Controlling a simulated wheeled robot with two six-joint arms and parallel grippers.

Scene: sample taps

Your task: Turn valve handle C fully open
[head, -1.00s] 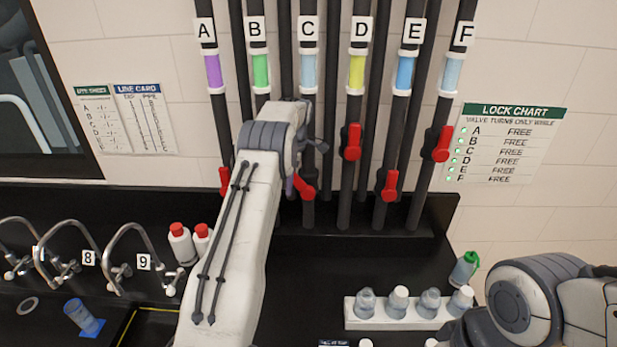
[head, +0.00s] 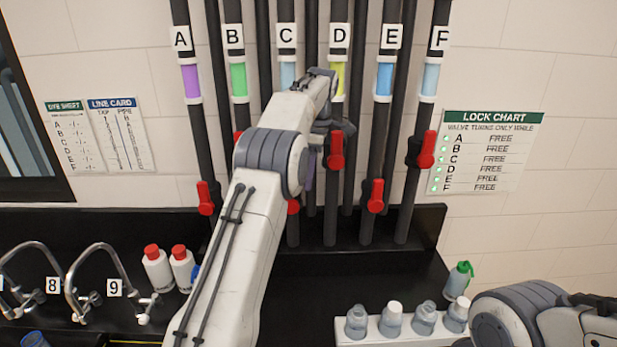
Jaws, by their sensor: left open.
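Pipe C carries the C label (head: 286,39) and a pale blue band (head: 287,74). My left arm crosses in front of it. Valve handle C (head: 293,207) shows only as a small red piece beside my arm's edge; its angle is hidden. My left gripper (head: 311,168) hangs below the bent wrist, in front of the pipes between C and D. It is mostly hidden by my own arm, and its jaws are open. I cannot tell whether it touches handle C. My right gripper is out of view; only my right arm shows at lower right.
Red handle D (head: 336,150) is close to the right of my left wrist. Handles A (head: 205,198), E (head: 375,196) and F (head: 427,150) stand farther off. The lock chart (head: 490,152) reads FREE for C.

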